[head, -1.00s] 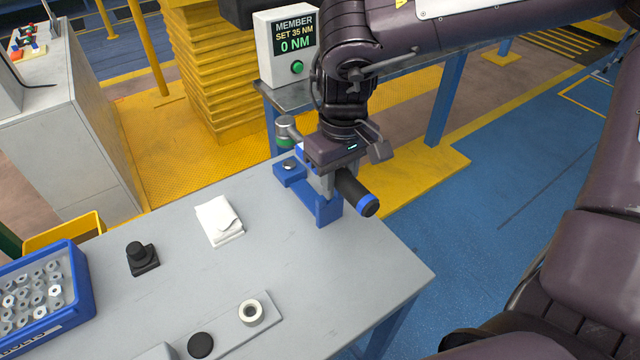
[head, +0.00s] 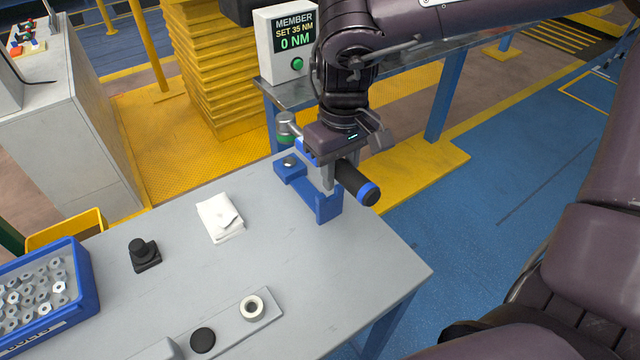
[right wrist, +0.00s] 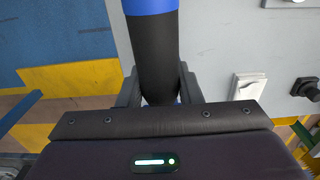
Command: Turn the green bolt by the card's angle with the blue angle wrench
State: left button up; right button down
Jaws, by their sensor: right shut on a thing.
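My right gripper (head: 328,178) is shut on the wrench (head: 352,180), which has a black handle with a blue ring near its end. The wrench's grey round head (head: 286,118) is on the far side of the gripper, with a green band (head: 286,131) below it. The wrench is above a blue stand (head: 305,192) with a silver stud on its far end. In the right wrist view the black handle (right wrist: 155,60) runs between the fingers. I cannot make out a separate green bolt or an angle card. My left gripper is not in view.
A display (head: 291,40) at the back reads "MEMBER SET 35 NM, 0 NM". The table's middle is clear.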

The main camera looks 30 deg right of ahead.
notch_tip(320, 180, down, 6)
jog(key=b, duration=0.3)
jog(key=shift+r, duration=0.2)
